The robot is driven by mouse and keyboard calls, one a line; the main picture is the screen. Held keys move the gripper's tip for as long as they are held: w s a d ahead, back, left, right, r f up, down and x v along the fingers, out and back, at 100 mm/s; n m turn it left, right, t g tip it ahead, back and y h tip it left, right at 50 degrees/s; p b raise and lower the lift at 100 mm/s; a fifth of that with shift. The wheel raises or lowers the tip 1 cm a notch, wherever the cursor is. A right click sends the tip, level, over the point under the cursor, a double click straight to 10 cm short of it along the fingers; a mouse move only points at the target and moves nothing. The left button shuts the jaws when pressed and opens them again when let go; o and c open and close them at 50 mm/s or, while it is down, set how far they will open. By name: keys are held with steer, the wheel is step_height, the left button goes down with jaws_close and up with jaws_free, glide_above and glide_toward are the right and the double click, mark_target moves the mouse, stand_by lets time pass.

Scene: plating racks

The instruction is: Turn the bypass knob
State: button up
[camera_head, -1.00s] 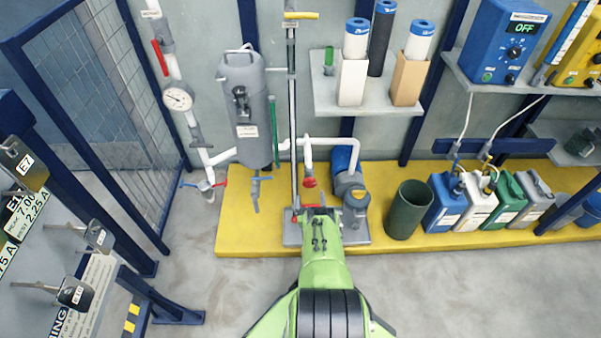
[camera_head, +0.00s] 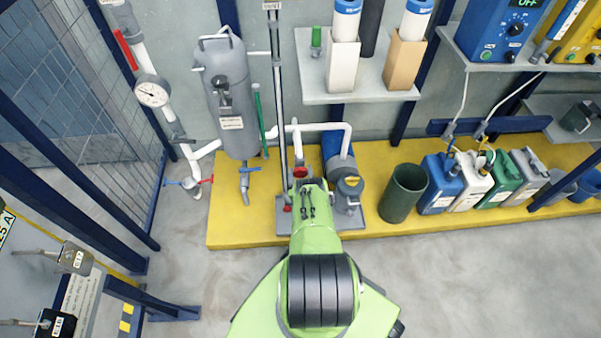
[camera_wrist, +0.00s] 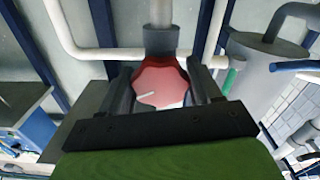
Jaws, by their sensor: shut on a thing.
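The bypass knob (camera_wrist: 160,86) is red, many-sided, and carries a short white mark on its face, tilted in the wrist view. It sits on the end of a grey fitting on a pipe. My gripper (camera_wrist: 163,78) is shut on it, with one dark finger on each side. In the head view a red knob (camera_head: 300,172) shows just beyond the end of my green arm, in front of the white pipe. My fingers are hidden by my arm there.
A blue pump (camera_head: 338,152) stands right of the knob on the yellow platform (camera_head: 228,224). A grey tank (camera_head: 228,100) and a pressure gauge (camera_head: 152,91) are to the left. A dark green bin (camera_head: 404,194) and several canisters stand to the right.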

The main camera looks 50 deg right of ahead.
steer(key=shift+c, duration=0.8)
steer(key=shift+m, duration=3.2)
steer(key=o, duration=1)
